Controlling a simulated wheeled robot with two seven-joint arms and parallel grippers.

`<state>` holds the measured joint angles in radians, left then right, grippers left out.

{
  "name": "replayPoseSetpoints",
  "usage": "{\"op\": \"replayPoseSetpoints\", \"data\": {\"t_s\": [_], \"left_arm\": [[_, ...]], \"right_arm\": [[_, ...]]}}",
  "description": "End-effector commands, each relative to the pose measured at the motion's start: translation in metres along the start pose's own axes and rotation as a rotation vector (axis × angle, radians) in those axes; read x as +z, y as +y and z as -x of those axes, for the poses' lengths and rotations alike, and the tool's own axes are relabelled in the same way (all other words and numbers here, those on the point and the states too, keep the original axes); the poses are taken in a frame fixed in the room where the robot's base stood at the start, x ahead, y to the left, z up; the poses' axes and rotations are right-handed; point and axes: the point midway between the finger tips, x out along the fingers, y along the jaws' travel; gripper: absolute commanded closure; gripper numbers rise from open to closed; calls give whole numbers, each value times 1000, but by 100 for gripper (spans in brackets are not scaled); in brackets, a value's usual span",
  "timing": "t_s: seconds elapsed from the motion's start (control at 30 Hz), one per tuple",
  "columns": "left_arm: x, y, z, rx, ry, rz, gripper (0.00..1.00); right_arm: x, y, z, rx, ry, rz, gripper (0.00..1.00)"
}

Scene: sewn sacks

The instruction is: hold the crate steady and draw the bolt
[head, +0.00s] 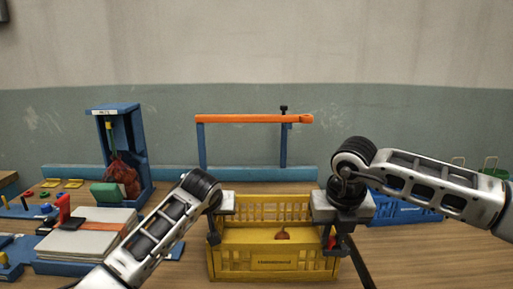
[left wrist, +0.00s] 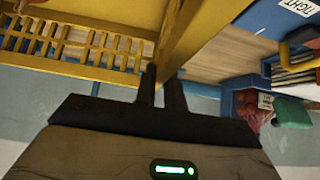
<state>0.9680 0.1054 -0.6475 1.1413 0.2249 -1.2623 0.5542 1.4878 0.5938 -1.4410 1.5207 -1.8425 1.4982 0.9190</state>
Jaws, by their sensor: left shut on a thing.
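The yellow crate (head: 273,263) stands upright on the bench in the middle of the head view, with a small reddish-brown item (head: 283,234) showing inside. My left gripper (head: 213,238) is at its left side; in the left wrist view its two dark fingers (left wrist: 162,88) are shut on the yellow crate wall (left wrist: 190,42). My right gripper (head: 337,245) points down at the crate's right end, its fingers apart, with a red piece (head: 331,243) between or behind them. A black-headed pin (head: 284,109) stands at the right end of an orange bar (head: 250,118); I cannot tell if it is the bolt.
Blue posts hold the orange bar behind the crate. At left stand a blue frame (head: 146,150) with a dark red sack (head: 123,175), a green block (head: 106,193) and a pale stack (head: 85,236). A blue crate (head: 405,213) is at right.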

Motion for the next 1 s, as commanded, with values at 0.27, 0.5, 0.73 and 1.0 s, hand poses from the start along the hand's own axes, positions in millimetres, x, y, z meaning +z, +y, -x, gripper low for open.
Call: {"op": "replayPoseSetpoints", "data": {"t_s": [0.27, 0.5, 0.73, 1.0], "left_arm": [[0, 0, 0, 1, 0, 0, 100], [0, 0, 0, 1, 1, 0, 100], [0, 1, 0, 1, 1, 0, 100], [0, 1, 0, 2, 1, 0, 100]], "right_arm": [[0, 0, 0, 0, 0, 0, 99], [0, 6, 0, 2, 0, 2, 99], [0, 14, 1, 2, -1, 2, 99], [0, 22, 1, 3, -1, 2, 99]]}}
